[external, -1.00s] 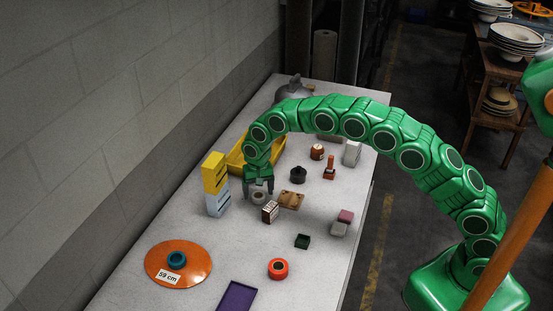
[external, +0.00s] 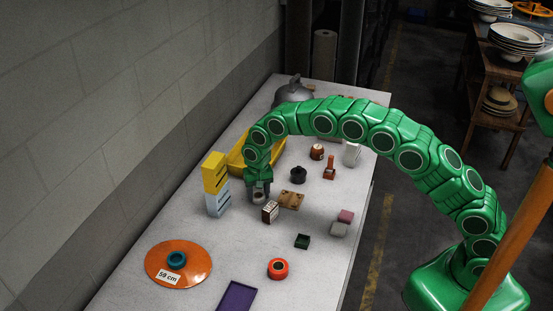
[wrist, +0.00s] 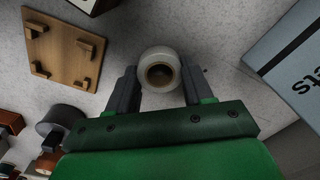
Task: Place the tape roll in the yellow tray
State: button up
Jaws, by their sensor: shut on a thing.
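The tape roll (wrist: 160,54) is a pale, translucent ring with a brown core, seen in the wrist view between the two fingers. My gripper (wrist: 160,78) is shut on it, one finger at each side. In the external view my gripper (external: 260,190) is low at the table top, and the tape roll (external: 259,197) shows between its fingers. I cannot tell whether the roll still touches the table. The yellow tray (external: 236,160) lies just behind my gripper, at the table's left side; my arm hides part of it.
A yellow box on a pale blue box (external: 218,200) stands left of my gripper. A small dark box with a white label (external: 270,212) and a wooden board (external: 291,200) are close on the right. An orange disc (external: 190,275) lies toward the front, with clear table between.

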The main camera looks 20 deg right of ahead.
jog(key=shift+r, duration=1.5)
jog(key=shift+s+d+r, duration=0.4)
jog(key=shift+s+r, duration=0.15)
jog(key=shift+r, duration=0.2)
jog(key=s+d+r, duration=0.7)
jog(key=s+r, duration=0.1)
jog(key=s, duration=0.2)
jog(key=m, duration=0.4)
send_over(258, 195)
jog(key=w+d, duration=0.2)
jog(key=d, duration=0.1)
jog(key=w+f+m, duration=0.1)
jog(key=w+m, duration=0.1)
jog(key=w, duration=0.4)
jog(key=shift+w+d+f+m, duration=1.55)
jog(key=shift+w+d, duration=0.25)
jog(key=shift+w, duration=1.6)
jog(key=shift+f, duration=3.85)
jog(key=shift+f, duration=0.1)
